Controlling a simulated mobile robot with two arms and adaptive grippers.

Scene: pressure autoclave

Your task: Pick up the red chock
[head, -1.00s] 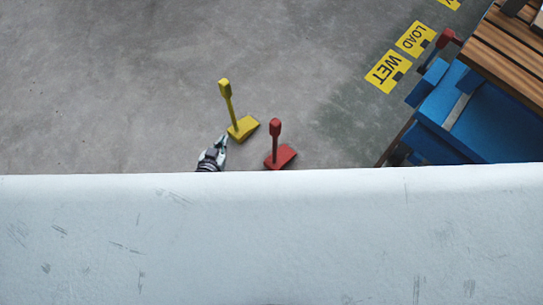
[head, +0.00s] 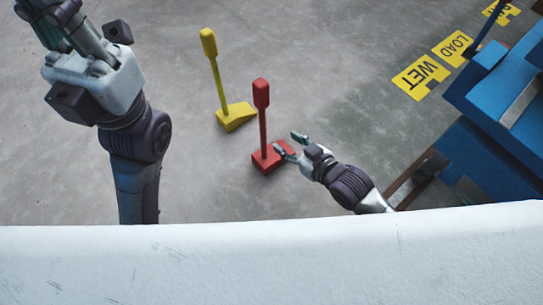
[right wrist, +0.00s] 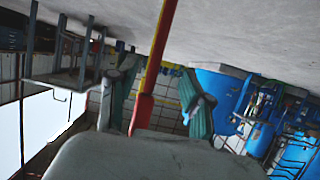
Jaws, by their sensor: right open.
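The red chock (head: 270,158) lies on the concrete floor, with its red post (head: 262,112) standing up from a wedge base. My right gripper (head: 290,143) is open beside the post, at its right near the base in the head view. In the right wrist view the red post (right wrist: 150,70) runs between the two spread fingers of that gripper (right wrist: 155,88). Whether a finger touches the post I cannot tell. My left arm is raised at the upper left of the head view. Its gripper (head: 65,20) is partly cut off by the top edge, and its jaws are unclear.
A yellow chock (head: 235,117) with an upright post stands just left of and beyond the red one. A blue structure (head: 500,110) is at the right, beside yellow floor signs (head: 420,77). Open floor lies beyond the chocks.

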